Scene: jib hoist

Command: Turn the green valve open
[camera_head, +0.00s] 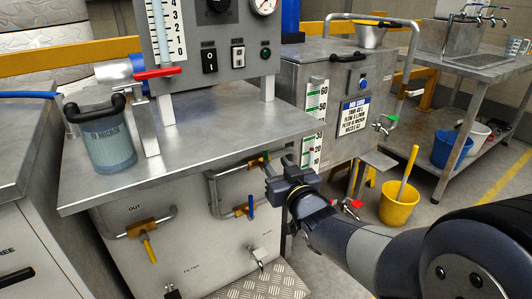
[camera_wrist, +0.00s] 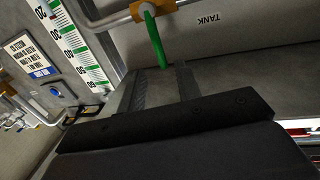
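The green valve has a green lever (camera_wrist: 156,42) hanging from a brass body (camera_wrist: 150,9) on a grey pipe, beside a "TANK" label in the wrist view. In the head view only a small part of the green lever (camera_head: 266,157) shows, under the front edge of the steel worktop. My gripper (camera_head: 279,167) is just right of and below it, with its two fingertips apart and nothing seen between them. In the wrist view my gripper's dark body fills the lower part, and the lever's lower end is close to the fingers. I cannot tell whether they touch.
A blue-handled valve (camera_head: 250,207) and a yellow-handled valve (camera_head: 150,248) sit on the same cabinet front. The worktop (camera_head: 225,138) overhangs them. A yellow bucket (camera_head: 398,205) stands on the floor to the right, near a red-handled valve (camera_head: 351,205).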

